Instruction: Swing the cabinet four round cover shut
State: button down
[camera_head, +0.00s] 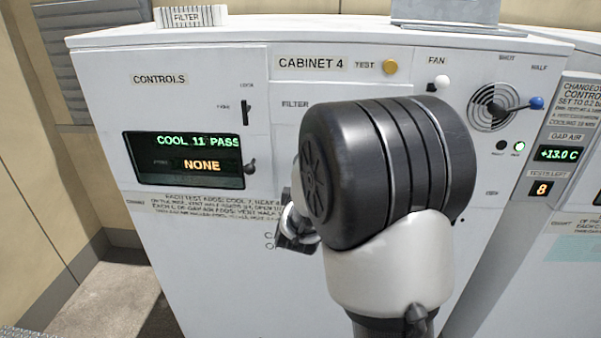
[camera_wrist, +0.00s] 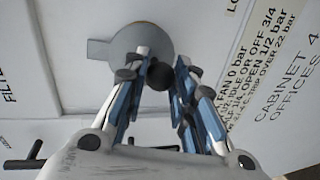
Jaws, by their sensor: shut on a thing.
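In the wrist view a grey round cover (camera_wrist: 140,38) with a small tab on its left lies against the pale face of cabinet four. A dark round knob (camera_wrist: 160,76) stands out at its lower edge. My gripper (camera_wrist: 156,70) has its blue-padded fingers on either side of this knob and is shut on it. In the head view cabinet four (camera_head: 220,260) faces me. My dark and white arm covers its middle, so the round cover and most of the gripper are hidden there. I cannot tell how far the cover is swung.
A controls display (camera_head: 190,160) reads "COOL 11 PASS" and "NONE". A yellow test button (camera_head: 390,67), a white fan knob (camera_head: 441,82) and a blue-tipped lever (camera_head: 536,103) by a round vent (camera_head: 490,100) sit near the arm.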

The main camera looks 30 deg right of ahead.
jog(key=shift+s+d+n+p, duration=0.25)
jog(key=shift+d+n+p, duration=0.15)
jog(key=shift+n, duration=0.2)
jog(key=c, duration=1.3)
grip_release()
jog(key=v, duration=1.2)
jog(key=shift+a, duration=0.2)
jog(key=shift+w, duration=0.1)
